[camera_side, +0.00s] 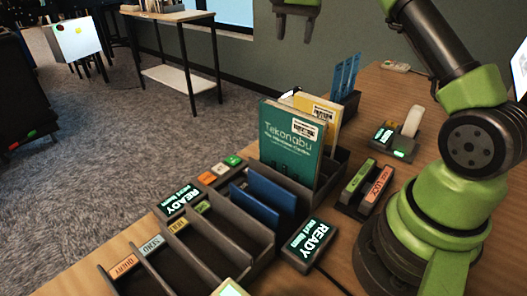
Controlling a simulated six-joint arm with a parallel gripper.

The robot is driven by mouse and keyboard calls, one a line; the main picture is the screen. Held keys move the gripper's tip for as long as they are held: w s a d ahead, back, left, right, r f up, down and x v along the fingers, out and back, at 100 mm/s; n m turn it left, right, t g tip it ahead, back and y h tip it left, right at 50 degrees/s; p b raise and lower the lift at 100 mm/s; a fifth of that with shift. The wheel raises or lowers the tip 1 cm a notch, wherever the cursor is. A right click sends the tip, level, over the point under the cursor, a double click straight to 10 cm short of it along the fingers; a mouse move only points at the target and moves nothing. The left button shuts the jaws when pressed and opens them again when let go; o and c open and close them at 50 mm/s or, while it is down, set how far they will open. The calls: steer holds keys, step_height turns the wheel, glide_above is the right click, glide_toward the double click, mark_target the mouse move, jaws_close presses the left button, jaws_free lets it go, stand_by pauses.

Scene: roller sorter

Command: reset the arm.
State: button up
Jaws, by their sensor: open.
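My gripper (294,34) is at the top of the side view, partly cut off by the frame's upper edge. My green and black arm stands on the table at the right.
A dark sorter rack (222,232) with labelled slots fills the table's middle. A teal book (289,143) and a yellow book (318,110) stand upright in it. READY displays (309,240) flank it. Blue upright pieces (345,77) stand in a dark holder behind.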

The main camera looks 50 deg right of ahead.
steer(key=s+a+r+n+t, duration=0.2)
steer(key=s+a+r+n, duration=0.1)
steer(key=s+a+r, duration=0.3)
steer(key=s+a+r+n+t, duration=0.1)
steer(key=s+a+r+n, duration=0.25)
steer(key=a, duration=0.45)
steer(key=s+a+f+n+t+y, duration=0.1)
steer(key=s+a+f, duration=0.1)
steer(key=s, duration=0.5)
steer(key=s+a+f+n+t+y, duration=0.1)
steer(key=s+a+f+n+t, duration=0.1)
steer(key=s, duration=0.5)
steer(key=a+f, duration=0.1)
steer(key=a, duration=0.1)
steer(key=shift+s+a+f, duration=0.2)
steer(key=shift+a+f, duration=0.05)
steer(key=shift+a, duration=0.15)
steer(key=shift+w, duration=0.1)
